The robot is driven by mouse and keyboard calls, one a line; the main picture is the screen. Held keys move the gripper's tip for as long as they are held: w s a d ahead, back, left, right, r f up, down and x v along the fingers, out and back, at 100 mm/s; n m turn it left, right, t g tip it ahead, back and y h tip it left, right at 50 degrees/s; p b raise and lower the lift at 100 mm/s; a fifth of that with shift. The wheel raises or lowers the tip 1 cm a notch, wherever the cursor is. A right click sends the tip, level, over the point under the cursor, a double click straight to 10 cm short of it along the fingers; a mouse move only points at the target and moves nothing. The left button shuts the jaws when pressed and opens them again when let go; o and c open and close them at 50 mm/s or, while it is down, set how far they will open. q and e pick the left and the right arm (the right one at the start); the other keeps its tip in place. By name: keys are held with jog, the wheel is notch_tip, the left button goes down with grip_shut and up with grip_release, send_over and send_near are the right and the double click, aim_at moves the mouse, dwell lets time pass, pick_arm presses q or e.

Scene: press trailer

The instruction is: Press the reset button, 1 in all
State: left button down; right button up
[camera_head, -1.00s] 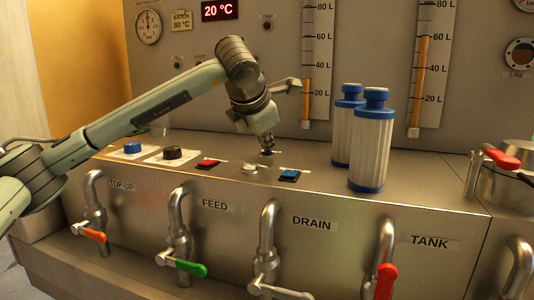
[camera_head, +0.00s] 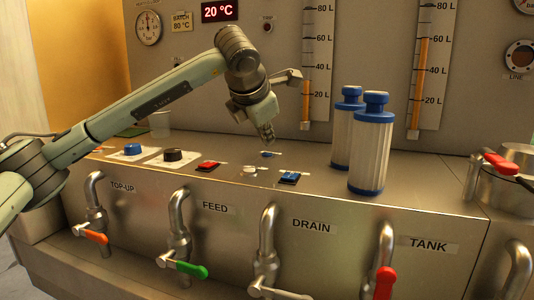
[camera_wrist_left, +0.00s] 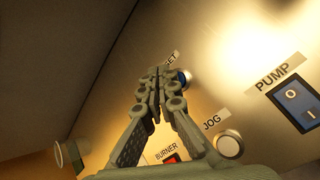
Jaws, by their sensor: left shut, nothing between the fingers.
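The reset button is a small blue button (camera_head: 266,154) on the steel counter top. In the left wrist view the blue button (camera_wrist_left: 186,77) is partly hidden behind the fingers, beside a label of which only "ET" is readable. My left gripper (camera_head: 268,141) is shut and empty, pointing down just above the button, with a small gap visible in the head view. In the wrist view its fingertips (camera_wrist_left: 158,73) overlap the button's left side. My right gripper is in neither view.
Close by are the white JOG button (camera_head: 250,171), the blue PUMP rocker (camera_head: 289,177) and the red BURNER switch (camera_head: 208,165). A black knob (camera_head: 172,155) sits further left. Two white, blue-capped canisters (camera_head: 369,148) stand to the right. The gauge panel rises behind.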

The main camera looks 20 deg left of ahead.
aim_at(266, 155)
pick_arm(q)
jog(key=shift+r+p, duration=1.15)
jog(key=shift+r, duration=1.2)
jog(key=shift+f, duration=0.1)
